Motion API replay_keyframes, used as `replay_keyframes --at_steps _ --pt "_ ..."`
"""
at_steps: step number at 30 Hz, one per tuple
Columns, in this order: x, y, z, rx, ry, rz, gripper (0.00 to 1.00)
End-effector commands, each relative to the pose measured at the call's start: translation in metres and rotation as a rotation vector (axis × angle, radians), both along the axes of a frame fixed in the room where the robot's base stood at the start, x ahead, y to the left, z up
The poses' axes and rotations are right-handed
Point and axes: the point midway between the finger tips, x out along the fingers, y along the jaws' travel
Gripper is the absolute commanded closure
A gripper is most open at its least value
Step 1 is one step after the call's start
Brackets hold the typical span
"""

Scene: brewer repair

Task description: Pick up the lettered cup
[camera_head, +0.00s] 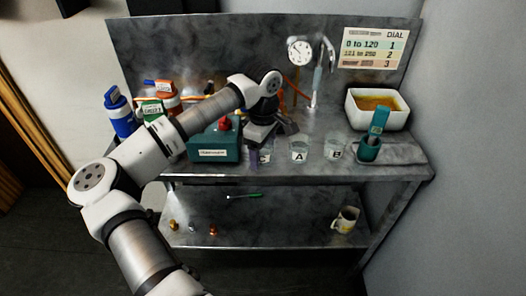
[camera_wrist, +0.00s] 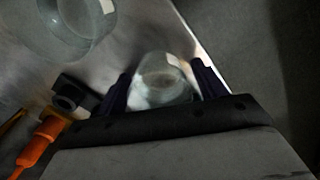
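Clear cups with letter labels stand in a row along the bench's front edge. The cup marked A (camera_head: 299,151) and the cup marked B (camera_head: 335,149) are in plain view. A third cup (camera_head: 265,157), left of A, is partly hidden by my gripper (camera_head: 270,146), and its letter looks like C. In the wrist view, a clear cup (camera_wrist: 164,82) sits between the two dark fingers of my gripper (camera_wrist: 161,70). The fingers are spread, with a slight gap visible at the left. Another clear cup (camera_wrist: 72,30) shows at upper left.
A teal box (camera_head: 212,147) with a red knob stands left of the cups. A teal holder (camera_head: 368,150) and a white basin (camera_head: 378,108) stand to the right. Blue (camera_head: 120,115) and orange-capped bottles stand far left. A mug (camera_head: 346,219) is on the lower shelf.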

Motion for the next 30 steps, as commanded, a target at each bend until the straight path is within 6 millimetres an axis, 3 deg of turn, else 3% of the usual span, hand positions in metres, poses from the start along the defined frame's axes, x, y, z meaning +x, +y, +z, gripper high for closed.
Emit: replay_keyframes --at_steps 1,10,22,30 --pt "0.0 0.0 0.0 0.0 0.0 0.0 0.37" --pt "0.0 0.0 0.001 0.0 0.0 0.0 0.74" --pt "0.0 0.0 0.003 0.0 -0.001 0.0 0.74" --pt "0.001 0.0 0.018 0.002 -0.001 0.001 0.74"
